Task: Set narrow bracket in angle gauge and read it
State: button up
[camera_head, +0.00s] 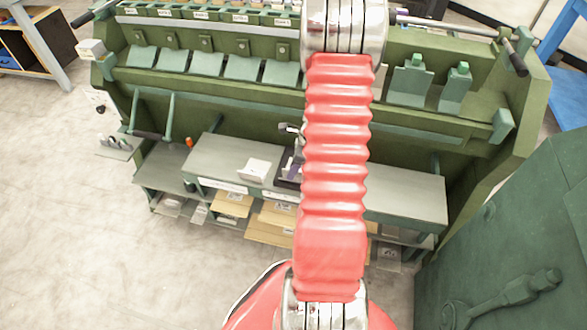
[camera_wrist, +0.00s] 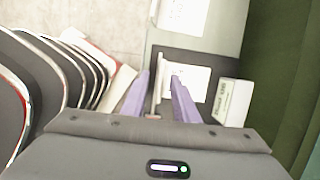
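My gripper (camera_wrist: 158,76) shows two purple fingers in the wrist view, spread apart. They point down at a dark flat base (camera_wrist: 200,62) on the grey bench. A thin tan upright piece (camera_wrist: 157,92), perhaps the narrow bracket, stands between the fingers, with a gap seen on each side. A white label (camera_wrist: 186,80) lies on the dark base, partly behind the right finger. I cannot tell for sure that this base is the angle gauge. In the head view, my gripper (camera_head: 295,166) is mostly hidden behind my red arm.
A white printed block (camera_wrist: 231,102) stands right of the fingers. The green machine (camera_head: 250,100) rises behind. Boxes (camera_head: 234,204) lie on the shelf below. The bench's right part (camera_head: 410,200) is clear.

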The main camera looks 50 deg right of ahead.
jog(key=shift+v, duration=3)
jog(key=shift+n, duration=0.3)
jog(key=s+a+r+n+t, duration=0.1)
jog(key=s+a+r+n, duration=0.2)
jog(key=a+r+n, duration=1.1)
jog(key=s+a+r+n+t+h, duration=0.1)
jog(key=s+a+r+n, duration=0.2)
jog(key=a+r+n, duration=1.1)
jog(key=a+n, duration=0.2)
jog(key=a, duration=0.5)
jog(key=shift+s+r+t+h, duration=0.25)
jog(key=shift+r+t+h, duration=0.05)
jog(key=shift+r, duration=0.1)
jog(key=shift+d, duration=0.2)
